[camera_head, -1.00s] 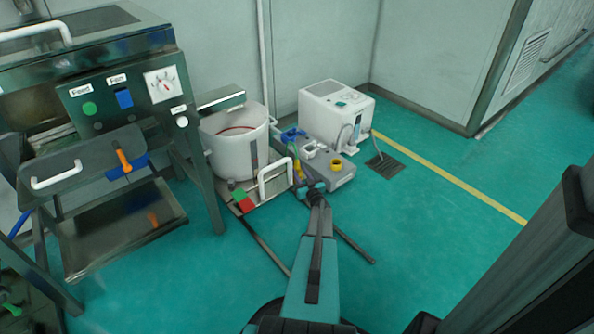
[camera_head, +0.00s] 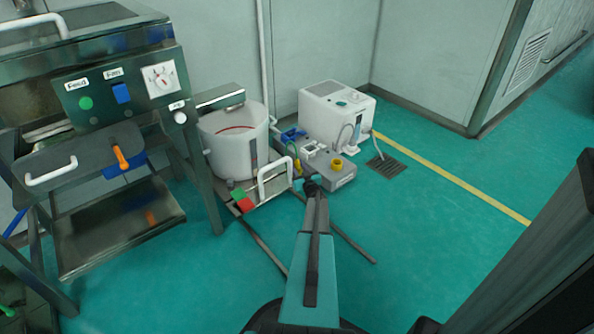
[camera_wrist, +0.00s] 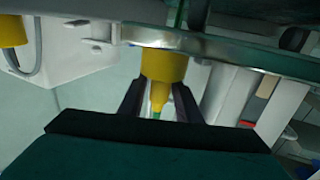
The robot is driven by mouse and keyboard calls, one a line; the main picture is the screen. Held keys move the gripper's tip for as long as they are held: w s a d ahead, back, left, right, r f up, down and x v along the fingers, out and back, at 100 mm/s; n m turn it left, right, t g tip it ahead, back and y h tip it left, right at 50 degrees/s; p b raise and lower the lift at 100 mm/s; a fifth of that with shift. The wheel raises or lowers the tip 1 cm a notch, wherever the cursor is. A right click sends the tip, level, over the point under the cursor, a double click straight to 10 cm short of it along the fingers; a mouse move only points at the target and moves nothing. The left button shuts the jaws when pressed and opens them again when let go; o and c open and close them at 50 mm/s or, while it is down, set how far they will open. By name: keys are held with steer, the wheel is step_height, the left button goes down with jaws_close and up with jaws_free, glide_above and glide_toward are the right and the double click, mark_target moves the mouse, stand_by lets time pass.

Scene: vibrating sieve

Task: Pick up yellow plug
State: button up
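A yellow plug (camera_wrist: 163,66) hangs below a metal rim in the wrist view. It has a wide body and a narrower tail, with a bit of green at the tail's end. My gripper (camera_wrist: 162,92) has its two dark fingers on either side of the plug. Gaps show between the fingers and the narrow tail, and no firm hold is visible. In the head view my gripper (camera_head: 311,184) is beside the white handle and the grey box, and its fingers are too small to read. The plug cannot be made out clearly there.
A grey box (camera_head: 340,182) with a yellow round fitting (camera_head: 337,164) stands right of my gripper. A white tub (camera_head: 234,150), a white handle (camera_head: 275,181) and a white machine (camera_head: 336,112) are close by. The metal sieve stand (camera_head: 120,230) is left.

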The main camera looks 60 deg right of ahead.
mark_target(297, 162)
jaws_close()
steer(key=shift+r, duration=0.15)
steer(key=shift+r+p, duration=0.6)
steer(key=shift+r, duration=0.25)
step_height(297, 162, up, 2)
steer(key=shift+r+p, duration=0.1)
steer(key=shift+p, duration=0.6)
steer(key=s+d+p+v, duration=0.1)
steer(key=p+v, duration=0.3)
steer(key=v, duration=1.1)
steer(key=shift+s+d+r, duration=0.35)
steer(key=shift+s+r, duration=0.1)
steer(key=shift+s, duration=0.15)
